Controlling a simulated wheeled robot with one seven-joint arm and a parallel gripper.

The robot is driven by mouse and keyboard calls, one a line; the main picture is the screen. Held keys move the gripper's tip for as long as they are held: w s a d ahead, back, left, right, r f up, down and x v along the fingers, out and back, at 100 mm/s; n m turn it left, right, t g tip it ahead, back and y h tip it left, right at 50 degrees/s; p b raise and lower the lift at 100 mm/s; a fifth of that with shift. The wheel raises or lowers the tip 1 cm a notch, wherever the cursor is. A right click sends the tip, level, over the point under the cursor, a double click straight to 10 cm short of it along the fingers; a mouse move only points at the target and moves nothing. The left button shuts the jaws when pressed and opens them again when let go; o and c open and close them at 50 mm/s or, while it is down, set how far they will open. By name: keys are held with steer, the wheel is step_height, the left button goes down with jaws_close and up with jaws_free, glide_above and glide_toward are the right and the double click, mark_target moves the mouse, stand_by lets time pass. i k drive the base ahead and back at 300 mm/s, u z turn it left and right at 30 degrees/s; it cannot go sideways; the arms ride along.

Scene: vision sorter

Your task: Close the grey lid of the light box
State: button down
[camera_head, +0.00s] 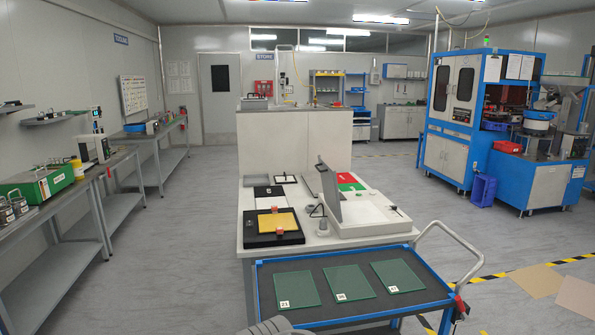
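The light box (375,229) is a low white box on the right front part of the white worktable. Its grey lid (330,188) stands open, raised steeply from the box's left side. A small dark knob or latch shows on the box's top near the right. My gripper is not in view; only a grey rounded piece at the bottom edge shows, which may be part of my arm.
A blue-rimmed cart (437,308) with several green plates stands in front of the worktable (245,200). A black tray (262,240) with a yellow panel lies left of the light box. Floor on both sides is open.

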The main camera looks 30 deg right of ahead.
mark_target(328, 177)
steer(key=u, duration=0.25)
steer(key=i, duration=1.2)
steer(key=u, duration=0.55)
steer(key=i, duration=0.55)
steer(key=z, duration=0.9)
steer(key=i, duration=1.45)
steer(key=z, duration=0.3)
